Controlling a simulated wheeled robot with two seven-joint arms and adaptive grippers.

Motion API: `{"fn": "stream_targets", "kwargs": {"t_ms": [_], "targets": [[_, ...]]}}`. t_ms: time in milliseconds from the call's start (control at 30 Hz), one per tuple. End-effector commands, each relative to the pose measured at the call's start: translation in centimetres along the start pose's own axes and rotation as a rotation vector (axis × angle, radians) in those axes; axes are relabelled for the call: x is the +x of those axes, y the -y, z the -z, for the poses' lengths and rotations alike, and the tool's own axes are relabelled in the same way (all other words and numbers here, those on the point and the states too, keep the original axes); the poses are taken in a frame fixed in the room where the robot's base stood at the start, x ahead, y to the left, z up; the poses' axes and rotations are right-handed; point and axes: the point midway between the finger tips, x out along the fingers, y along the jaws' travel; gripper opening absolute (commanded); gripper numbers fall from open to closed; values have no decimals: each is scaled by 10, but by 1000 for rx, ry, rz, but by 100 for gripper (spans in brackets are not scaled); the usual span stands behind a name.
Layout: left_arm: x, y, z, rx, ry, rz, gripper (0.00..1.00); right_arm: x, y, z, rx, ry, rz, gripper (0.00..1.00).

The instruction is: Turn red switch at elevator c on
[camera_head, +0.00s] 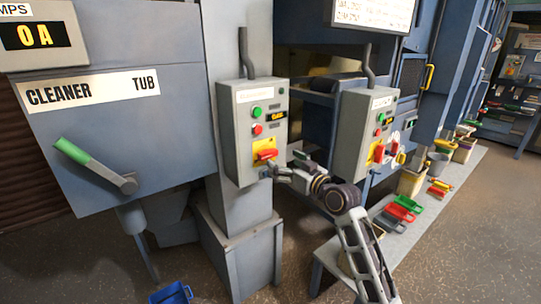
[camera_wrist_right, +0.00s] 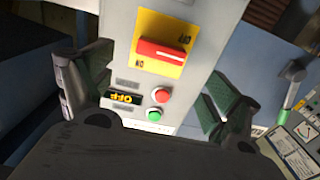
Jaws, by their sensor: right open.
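A red rotary switch (camera_head: 266,155) on a yellow plate sits low on the nearer grey control box (camera_head: 235,135). Its handle lies roughly crosswise. In the right wrist view the red switch (camera_wrist_right: 165,50) appears upside down, with a small display (camera_wrist_right: 122,97) reading OFF and red and green buttons beside it. My right gripper (camera_head: 277,168) is open and empty, just in front of the switch plate. In the wrist view its fingers (camera_wrist_right: 155,75) stand apart on either side of the box; contact cannot be told. The box's label is too small to read. My left gripper is out of view.
A second grey control box (camera_head: 362,135) with its own red switch (camera_head: 379,152) stands to the right. A cleaner tub cabinet (camera_head: 110,120) with a green-handled lever (camera_head: 85,160) is at left. A blue bin (camera_head: 172,294) lies at the bottom.

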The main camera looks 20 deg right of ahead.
Motion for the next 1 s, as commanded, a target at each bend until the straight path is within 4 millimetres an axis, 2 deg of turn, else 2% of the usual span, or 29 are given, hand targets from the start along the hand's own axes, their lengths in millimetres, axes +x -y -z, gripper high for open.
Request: {"fn": "stream_targets", "kwargs": {"t_ms": [300,600,800,1000], "targets": [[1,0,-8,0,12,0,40,32,0,0,3,-1,1,89],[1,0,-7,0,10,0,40,61,0,0,2,0,1,89],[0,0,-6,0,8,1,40,74,0,0,1,0,1,89],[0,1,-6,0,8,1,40,78,1,0,0,0,1,89]]}}
